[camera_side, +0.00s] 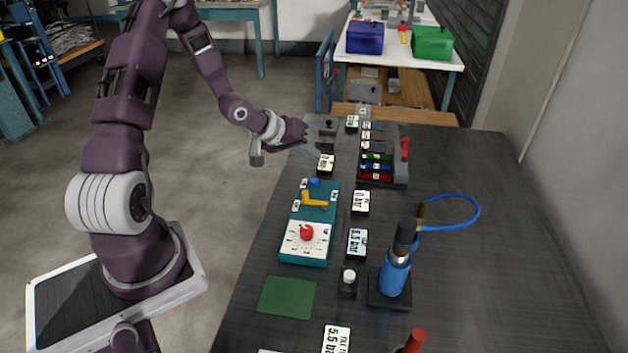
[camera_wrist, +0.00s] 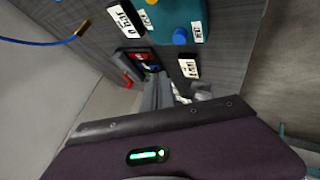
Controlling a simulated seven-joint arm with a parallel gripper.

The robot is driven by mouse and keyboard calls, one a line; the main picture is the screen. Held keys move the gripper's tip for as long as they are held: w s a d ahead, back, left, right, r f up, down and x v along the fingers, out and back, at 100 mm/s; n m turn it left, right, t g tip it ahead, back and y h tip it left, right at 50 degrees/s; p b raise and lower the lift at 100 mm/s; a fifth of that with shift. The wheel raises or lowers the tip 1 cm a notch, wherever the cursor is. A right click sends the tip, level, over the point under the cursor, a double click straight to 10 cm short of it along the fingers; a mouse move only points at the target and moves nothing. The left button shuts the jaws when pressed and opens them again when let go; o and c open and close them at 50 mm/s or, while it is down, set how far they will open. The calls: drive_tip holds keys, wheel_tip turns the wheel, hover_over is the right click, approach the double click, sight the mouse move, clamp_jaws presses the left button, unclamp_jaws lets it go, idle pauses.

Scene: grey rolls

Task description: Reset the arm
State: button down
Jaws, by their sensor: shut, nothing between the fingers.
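My gripper (camera_side: 314,155) is at the far left part of the dark table, held above its left edge near a small labelled block. Its thin grey fingers are hard to make out in the side view. In the wrist view the fingers (camera_wrist: 158,80) lie close together, shut and empty, pointing toward the rack of coloured slots. My arm reaches over from the left, bent at the elbow, and the gripper appears clear of the objects.
A teal panel (camera_side: 320,218) with a yellow lever (camera_side: 314,202) and red knob (camera_side: 306,233) stands nearer. A blue bottle (camera_side: 395,272) with a blue hose (camera_side: 478,211) is to the right. The rack (camera_side: 400,172) holds coloured slots. A green mat (camera_side: 287,297) lies in front. The table's right side is clear.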

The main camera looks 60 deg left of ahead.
drive_tip(key=s+d+r+m+g+y, duration=0.15)
drive_tip(key=s+d+r, duration=0.25)
drive_tip(key=r, duration=0.4)
drive_tip(key=s+d+r+m+g+y, duration=0.1)
drive_tip(key=s+d+r+m+y, duration=0.2)
drive_tip(key=r, duration=0.5)
drive_tip(key=s+d+r+m+h, duration=0.2)
drive_tip(key=s+d, duration=0.4)
drive_tip(key=s, duration=0.4)
drive_tip(key=s+d+r+m+g+h, duration=0.1)
drive_tip(key=s+d+r+m+h, duration=0.1)
drive_tip(key=s+d, duration=0.5)
drive_tip(key=s+r, duration=0.1)
drive_tip(key=s, duration=0.2)
drive_tip(key=shift+s+r, duration=0.3)
drive_tip(key=shift+r, duration=0.05)
